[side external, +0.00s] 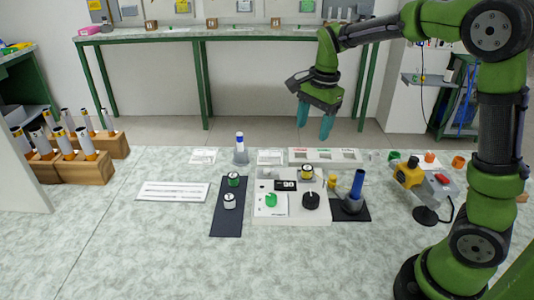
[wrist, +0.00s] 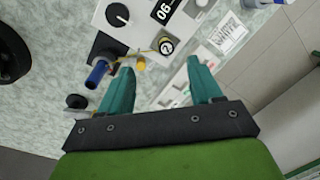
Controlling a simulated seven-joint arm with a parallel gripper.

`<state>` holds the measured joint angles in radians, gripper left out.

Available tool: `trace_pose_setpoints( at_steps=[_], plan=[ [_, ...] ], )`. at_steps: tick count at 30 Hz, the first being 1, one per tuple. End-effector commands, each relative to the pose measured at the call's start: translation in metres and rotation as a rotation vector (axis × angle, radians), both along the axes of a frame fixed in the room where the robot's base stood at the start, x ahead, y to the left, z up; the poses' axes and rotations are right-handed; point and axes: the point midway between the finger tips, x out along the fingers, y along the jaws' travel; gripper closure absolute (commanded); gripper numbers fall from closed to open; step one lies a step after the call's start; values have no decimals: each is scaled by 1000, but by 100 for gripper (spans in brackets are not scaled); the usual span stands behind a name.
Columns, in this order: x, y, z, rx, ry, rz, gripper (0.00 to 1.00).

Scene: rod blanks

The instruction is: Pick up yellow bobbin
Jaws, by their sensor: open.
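A yellow bobbin (side external: 307,172) with a dark and pale top stands at the back right of the white panel (side external: 265,215). In the wrist view the yellow bobbin (wrist: 166,46) shows beyond the fingertips, between them and nearer the left one. A small plain yellow cylinder (side external: 332,181) stands just right of the panel; it shows beside the left fingertip in the wrist view (wrist: 140,64). My gripper (side external: 314,122) is open and empty, high above the back of the table. It also shows in the wrist view (wrist: 160,64), apart from the bobbin.
A black knob (side external: 311,200) and a green piece (side external: 271,200) are on the panel. A blue rod (side external: 357,184) stands in a grey holder to the right. A dark mat (side external: 228,222) carries a green bobbin (side external: 234,180) and a white one (side external: 230,201). The table's front is clear.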

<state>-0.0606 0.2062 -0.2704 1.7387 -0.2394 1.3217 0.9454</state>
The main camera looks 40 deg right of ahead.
Motion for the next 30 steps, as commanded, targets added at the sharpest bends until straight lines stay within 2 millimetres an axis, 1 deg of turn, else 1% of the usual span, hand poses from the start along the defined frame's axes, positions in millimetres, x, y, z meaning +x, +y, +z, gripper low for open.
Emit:
trace_pose_setpoints(
  at_steps=[1, 4, 6, 8, 10, 14, 17, 24, 27, 30],
  plan=[
    [13, -9, -5, -11, 41, -144, 36],
    [27, -20, -3, -24, 83, -420, 36],
    [31, -24, 5, -24, 91, -568, 36],
    [31, -24, 11, -17, 91, -662, 36],
    [29, -23, 12, -12, 104, -735, 36],
    [27, -22, 4, -6, 113, -787, 36],
    [27, -22, -13, -6, 117, -789, 36],
    [26, -22, -66, -6, 115, -787, 36],
    [26, -22, -84, -6, 114, -786, 36],
    [27, -22, -98, -5, 113, -788, 36]
  ],
)
